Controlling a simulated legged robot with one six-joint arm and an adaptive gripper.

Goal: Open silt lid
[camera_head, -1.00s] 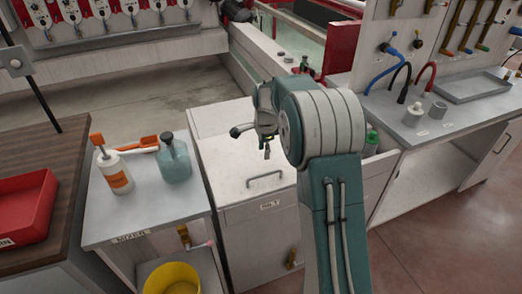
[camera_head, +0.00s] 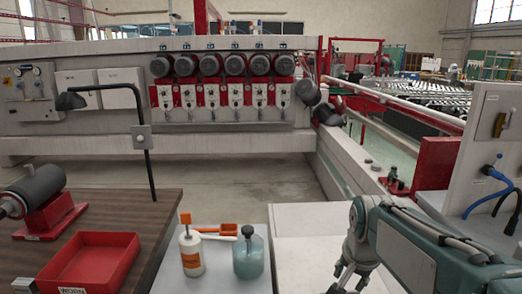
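The silt lid (camera_head: 302,266) is the pale flat top of the white cabinet, at the bottom edge of the head view. Only its back part shows; its front and handle are cut off below the picture. It appears to lie flat. My gripper (camera_head: 340,282) hangs at the bottom edge, over the right side of the lid. Its fingertips are small and partly cut off, so I cannot tell if it is open or shut, or whether it touches anything.
Left of the lid, a grey stand carries a white bottle (camera_head: 191,253), a teal jug (camera_head: 248,256) and an orange brush (camera_head: 229,230). A red tray (camera_head: 90,262) lies on the wooden bench. A white panel with hoses (camera_head: 497,140) rises at right.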

